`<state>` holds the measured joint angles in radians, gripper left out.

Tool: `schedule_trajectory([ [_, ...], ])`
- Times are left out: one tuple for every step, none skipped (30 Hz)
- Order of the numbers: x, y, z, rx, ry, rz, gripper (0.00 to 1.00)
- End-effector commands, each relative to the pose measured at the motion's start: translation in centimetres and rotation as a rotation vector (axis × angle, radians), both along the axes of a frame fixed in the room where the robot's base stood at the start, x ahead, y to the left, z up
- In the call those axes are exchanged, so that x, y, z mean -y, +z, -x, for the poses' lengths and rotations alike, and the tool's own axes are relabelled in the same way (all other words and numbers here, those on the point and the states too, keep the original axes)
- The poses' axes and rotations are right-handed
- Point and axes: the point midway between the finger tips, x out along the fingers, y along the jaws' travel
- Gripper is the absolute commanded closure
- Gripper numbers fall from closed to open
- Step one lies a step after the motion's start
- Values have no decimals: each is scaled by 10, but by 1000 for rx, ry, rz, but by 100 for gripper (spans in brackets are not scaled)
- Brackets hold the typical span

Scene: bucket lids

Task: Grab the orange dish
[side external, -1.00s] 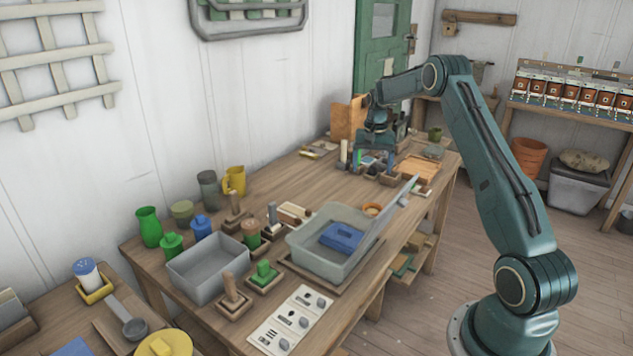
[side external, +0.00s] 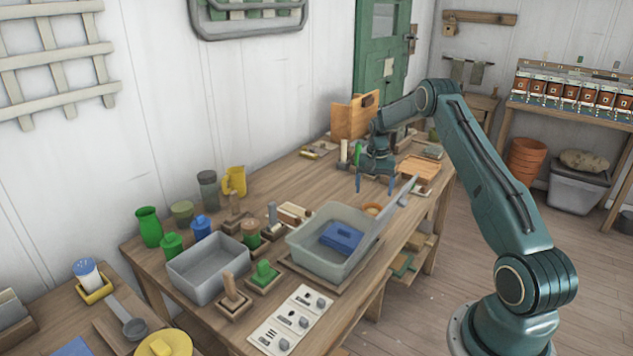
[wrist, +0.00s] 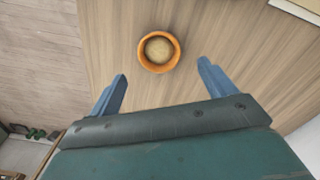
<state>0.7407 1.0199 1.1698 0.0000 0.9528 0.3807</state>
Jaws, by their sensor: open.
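The orange dish (wrist: 144,61) is a small round bowl on the wooden table in the wrist view, with something round and tan inside it. In the side view the dish (side external: 372,208) shows just behind the grey tub, partly hidden by the tub's raised lid. My gripper (side external: 375,188) is open and empty, pointing down above the table, behind the dish as seen from the side. In the wrist view its two blue fingers (wrist: 160,78) stand apart, and the dish lies between and just beyond their tips.
A grey tub (side external: 312,256) with a blue box (side external: 341,237) inside stands nearby, its translucent lid (side external: 396,209) tilted up beside the dish. An orange wooden tray (side external: 419,168) lies farther back. Bare tabletop (side external: 310,190) lies left of my gripper.

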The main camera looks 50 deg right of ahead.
Motion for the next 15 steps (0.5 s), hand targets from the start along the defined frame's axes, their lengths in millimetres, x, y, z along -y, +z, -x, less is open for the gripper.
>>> schedule_trajectory([
  [0, -7, 0, -1, 0, 0, 17],
  [0, -11, 0, 0, 0, -1, 17],
  [0, -15, 0, 0, 0, -1, 17],
  [0, -17, 0, 0, 0, -1, 17],
  [0, -19, 0, 0, 0, 0, 17],
  [0, -21, 0, 0, 0, 0, 17],
  [0, -22, 0, 0, 0, 0, 17],
  [0, -23, 0, 0, 0, 1, 17],
  [0, -23, 0, 0, 0, 1, 17],
  [0, -24, 0, 0, 0, 1, 17],
  [0, -24, 0, 0, 0, 1, 17],
  [0, -24, 0, 0, 0, 1, 17],
  [0, -24, 0, 0, 0, 1, 17],
  [0, -24, 0, 0, 0, 1, 17],
  [0, -25, 0, 0, 0, 1, 17],
])
